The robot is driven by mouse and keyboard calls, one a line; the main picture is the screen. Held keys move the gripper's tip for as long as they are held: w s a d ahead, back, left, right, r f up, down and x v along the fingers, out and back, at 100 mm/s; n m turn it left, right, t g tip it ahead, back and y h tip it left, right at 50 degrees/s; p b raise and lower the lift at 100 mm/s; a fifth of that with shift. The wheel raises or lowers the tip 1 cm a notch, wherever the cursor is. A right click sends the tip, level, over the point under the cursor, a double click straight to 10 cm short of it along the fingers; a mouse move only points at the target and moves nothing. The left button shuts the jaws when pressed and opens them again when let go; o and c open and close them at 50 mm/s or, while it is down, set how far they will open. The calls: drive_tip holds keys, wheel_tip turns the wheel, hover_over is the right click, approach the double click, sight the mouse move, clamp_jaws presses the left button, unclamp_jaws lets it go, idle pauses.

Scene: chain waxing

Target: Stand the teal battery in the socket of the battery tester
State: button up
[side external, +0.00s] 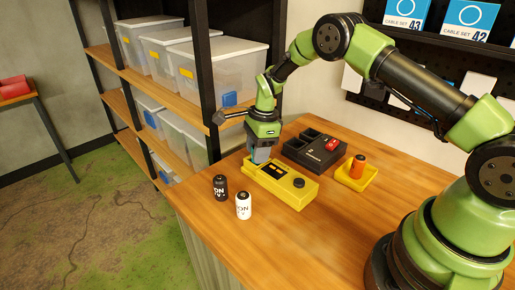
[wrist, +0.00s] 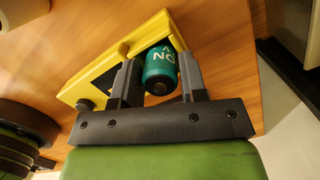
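The yellow battery tester (side external: 297,191) lies on the wooden table, with a dark panel and a black knob on top; it also shows in the wrist view (wrist: 84,85). My gripper (side external: 260,156) points down over the tester's far left end. In the wrist view the teal battery (wrist: 160,66) with white lettering sits between the two fingers of my gripper (wrist: 160,80), which close on its sides. Its far end is at the yellow socket end of the tester. I cannot tell whether it stands on the socket floor. In the side view my fingers hide the battery.
A black battery (side external: 220,187) and a white battery (side external: 243,206) stand left of the tester. Behind is a dark case (side external: 305,155) with a red item (side external: 332,144) on it. An orange battery (side external: 357,166) stands in a yellow tray (side external: 349,182). The front table is clear.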

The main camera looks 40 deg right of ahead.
drive_tip(key=shift+o, duration=1.4)
drive_tip(key=shift+r, duration=0.1)
drive_tip(key=s+r+n+t, duration=0.1)
drive_tip(key=s+r+n, duration=0.15)
drive_tip(key=r, duration=0.85)
drive_tip(key=s+r+n+t, duration=0.1)
drive_tip(key=s+r+n, duration=0.15)
drive_tip(key=r, duration=0.75)
drive_tip(key=s+a+r+n+t, duration=0.35)
drive_tip(key=s+r+n, duration=0.35)
drive_tip(key=s, duration=0.5)
drive_tip(key=s+a+f+n+t, duration=0.1)
drive_tip(key=s+n, duration=0.5)
drive_tip(key=s, duration=0.4)
drive_tip(key=shift+a+f+n+y, duration=0.15)
drive_tip(key=shift+a+n+y, duration=0.15)
drive_tip(key=shift+a, duration=0.05)
